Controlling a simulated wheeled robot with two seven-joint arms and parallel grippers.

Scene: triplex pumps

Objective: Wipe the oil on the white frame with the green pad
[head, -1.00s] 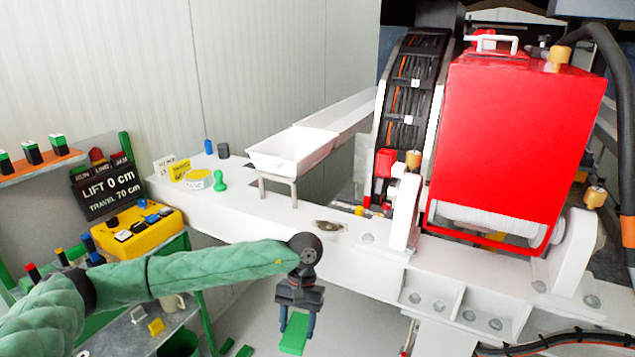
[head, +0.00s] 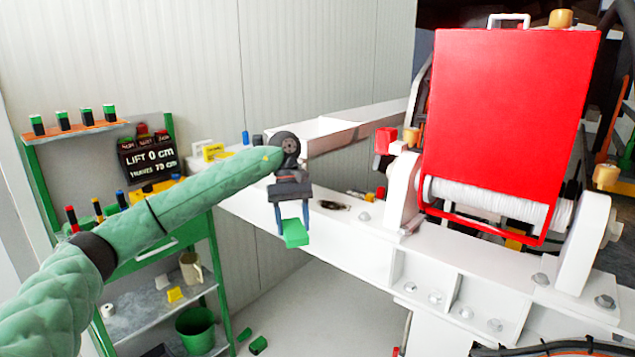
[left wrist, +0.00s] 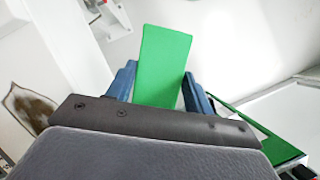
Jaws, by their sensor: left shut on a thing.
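My left gripper (head: 292,212) is shut on the green pad (head: 295,233), which hangs below the fingers. In the left wrist view the pad (left wrist: 163,62) sticks out between the two blue fingers. In the head view the pad overlaps the front side of the white frame (head: 345,245); I cannot tell whether they touch. The dark brown oil patch (head: 334,205) lies on the frame's top, just right of the gripper. In the left wrist view the oil (left wrist: 32,108) is at the left, apart from the pad. My right gripper is not in view.
The red machine housing (head: 510,130) and a white bracket (head: 402,190) stand to the right. A green shelf rack (head: 222,280) is at the left.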

